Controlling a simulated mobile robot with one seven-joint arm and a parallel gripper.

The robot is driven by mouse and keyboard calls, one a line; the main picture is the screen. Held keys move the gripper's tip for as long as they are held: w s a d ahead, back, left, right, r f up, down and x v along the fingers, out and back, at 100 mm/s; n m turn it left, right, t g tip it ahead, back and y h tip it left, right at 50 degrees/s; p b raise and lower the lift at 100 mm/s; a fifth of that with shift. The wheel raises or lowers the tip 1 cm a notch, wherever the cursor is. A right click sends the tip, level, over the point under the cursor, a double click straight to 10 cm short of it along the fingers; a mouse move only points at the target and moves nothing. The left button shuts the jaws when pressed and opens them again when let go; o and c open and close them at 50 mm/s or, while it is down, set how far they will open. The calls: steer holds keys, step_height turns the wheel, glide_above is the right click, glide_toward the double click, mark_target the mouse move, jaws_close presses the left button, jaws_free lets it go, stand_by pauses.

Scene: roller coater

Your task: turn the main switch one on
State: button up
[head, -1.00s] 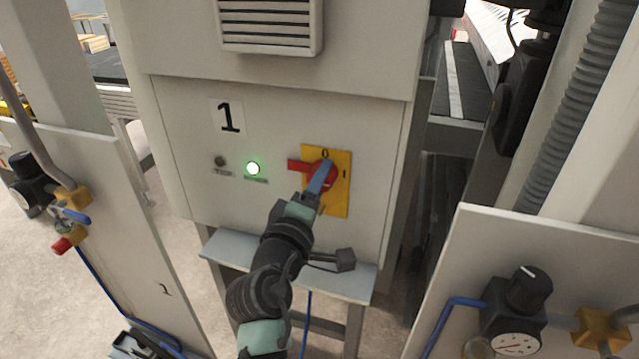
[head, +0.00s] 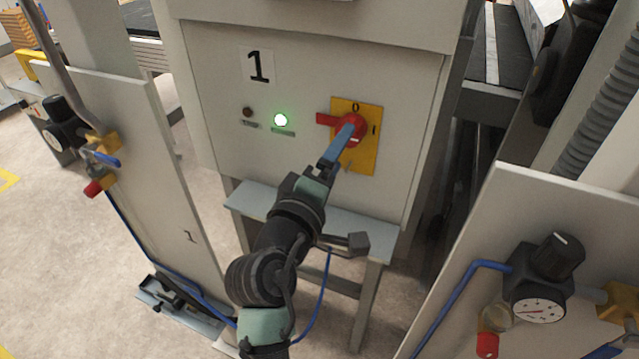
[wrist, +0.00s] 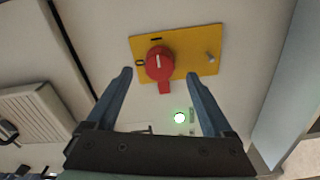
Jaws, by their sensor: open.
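The main switch is a red rotary knob (head: 352,126) on a yellow plate (head: 367,150), on the grey cabinet marked 1 (head: 258,66). In the head view its red handle points left. In the wrist view the knob (wrist: 159,63) has its white line aligned with the I mark, and the 0 mark is to one side. A green lamp (head: 281,120) is lit left of the switch. My gripper (wrist: 158,75) is open, with its blue fingers apart and nothing between them, in front of the knob. In the head view a finger overlaps the knob's lower edge; I cannot tell whether they touch.
A grey shelf (head: 255,205) juts out below the switch panel. A panel with a gauge and black knob (head: 540,285) stands close at right. Another panel with valves (head: 140,170) stands at left. A dark unlit button (head: 247,112) is beside the lamp.

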steer(key=b+v, duration=0.1)
steer(key=v, duration=0.7)
step_height(320, 180, up, 20)
steer(key=s+d+m+t+y, duration=0.1)
steer(key=d+m+t+y, duration=0.15)
steer(key=m+t, duration=0.35)
steer(key=s+r+m+t+y, duration=0.1)
steer(key=s+r+m+t, duration=0.1)
steer(key=s+r, duration=0.3)
steer(key=s+d+r+m+t+y, duration=0.1)
steer(key=s+r, duration=0.4)
steer(key=r, duration=0.5)
steer(key=m+t+y, duration=0.1)
steer(key=m, duration=0.1)
steer(key=shift+d+r+m+p, duration=0.25)
steer(key=shift+r+m+p, duration=0.05)
steer(key=shift+r, duration=0.05)
steer(key=shift+s, duration=0.1)
